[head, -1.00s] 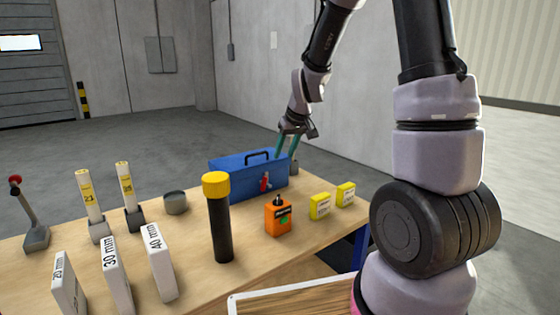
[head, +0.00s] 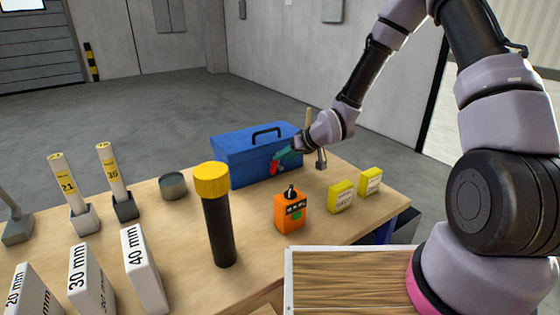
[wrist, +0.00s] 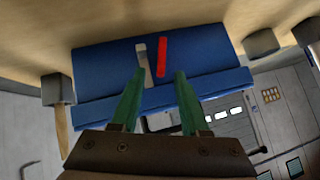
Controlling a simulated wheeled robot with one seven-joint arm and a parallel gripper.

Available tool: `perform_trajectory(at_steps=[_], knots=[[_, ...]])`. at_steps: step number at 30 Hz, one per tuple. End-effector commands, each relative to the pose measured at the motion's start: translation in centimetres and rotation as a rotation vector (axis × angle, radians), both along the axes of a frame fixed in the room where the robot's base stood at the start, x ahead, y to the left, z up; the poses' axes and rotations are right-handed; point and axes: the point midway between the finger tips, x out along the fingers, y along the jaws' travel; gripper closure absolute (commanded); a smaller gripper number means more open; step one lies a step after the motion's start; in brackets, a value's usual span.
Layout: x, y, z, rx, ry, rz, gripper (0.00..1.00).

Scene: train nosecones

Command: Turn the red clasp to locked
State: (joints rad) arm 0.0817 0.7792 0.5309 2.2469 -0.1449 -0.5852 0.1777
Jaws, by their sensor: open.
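The blue toolbox (head: 228,162) with a black top handle stands at the back of the table. Its red clasp (head: 273,168) is on the front face, partly hidden by my gripper in the head view. In the wrist view the red clasp (wrist: 161,57) is a narrow bar, slightly tilted, beside a grey metal strip (wrist: 141,62) on the blue face. My gripper (wrist: 159,76) has green fingers, open, one to each side of the clasp in the picture. Nothing is held between them. I cannot tell whether the fingertips touch the box.
Yellow boxes (head: 341,197), an orange bottle (head: 290,212) and a black cylinder with a yellow cap (head: 218,225) stand nearer. A grey cup (head: 173,186) is left of the toolbox.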

Motion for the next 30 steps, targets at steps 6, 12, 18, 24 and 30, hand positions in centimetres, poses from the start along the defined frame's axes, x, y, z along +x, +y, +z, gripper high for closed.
perform_trajectory(at_steps=[6, 12, 18, 24, 30], knots=[[1.4, 1.8, -2.1, -0.001, 0.001, 0.0, 0.55], [1.9, 2.3, -2.7, -0.001, 0.0, -0.001, 0.55], [1.9, 2.3, -2.7, -0.001, 0.0, -0.001, 0.55], [1.9, 2.3, -2.7, -0.001, 0.0, -0.001, 1.0], [1.9, 2.2, -2.7, 0.003, 0.003, -0.001, 1.0]])
